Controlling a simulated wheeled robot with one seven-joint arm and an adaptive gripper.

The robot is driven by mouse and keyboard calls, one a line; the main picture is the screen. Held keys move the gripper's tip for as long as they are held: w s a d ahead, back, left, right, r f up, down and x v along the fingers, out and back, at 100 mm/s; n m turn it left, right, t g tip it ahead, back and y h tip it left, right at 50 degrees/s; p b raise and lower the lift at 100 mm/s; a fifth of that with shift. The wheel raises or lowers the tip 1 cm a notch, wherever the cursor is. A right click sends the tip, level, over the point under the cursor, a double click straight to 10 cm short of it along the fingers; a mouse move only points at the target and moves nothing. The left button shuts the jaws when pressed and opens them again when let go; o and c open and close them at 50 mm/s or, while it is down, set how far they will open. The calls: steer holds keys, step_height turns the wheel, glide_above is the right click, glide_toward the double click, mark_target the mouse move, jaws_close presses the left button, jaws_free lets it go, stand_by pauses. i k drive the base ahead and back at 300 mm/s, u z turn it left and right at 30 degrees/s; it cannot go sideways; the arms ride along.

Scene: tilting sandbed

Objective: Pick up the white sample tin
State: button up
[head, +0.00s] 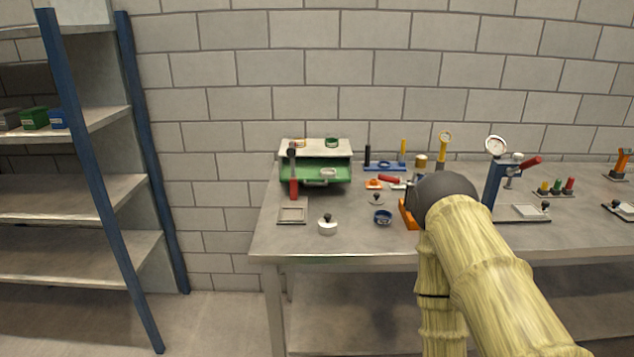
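A second pale, round, lidded thing with a dark knob (327,227) stands near the bench's front left edge. I cannot tell for sure which of the two is the sample tin. My arm, in a pale yellow sleeve with a dark joint, reaches up over the bench at the right of the middle. My gripper does not show; the arm hides whatever lies behind it.
Gauges and a blue press (493,182) stand to the right. Shelves (75,195) are at the left.

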mark_target(328, 172)
steer(key=z, duration=2.35)
steer(key=i, duration=1.85)
steer(key=u, duration=3.4)
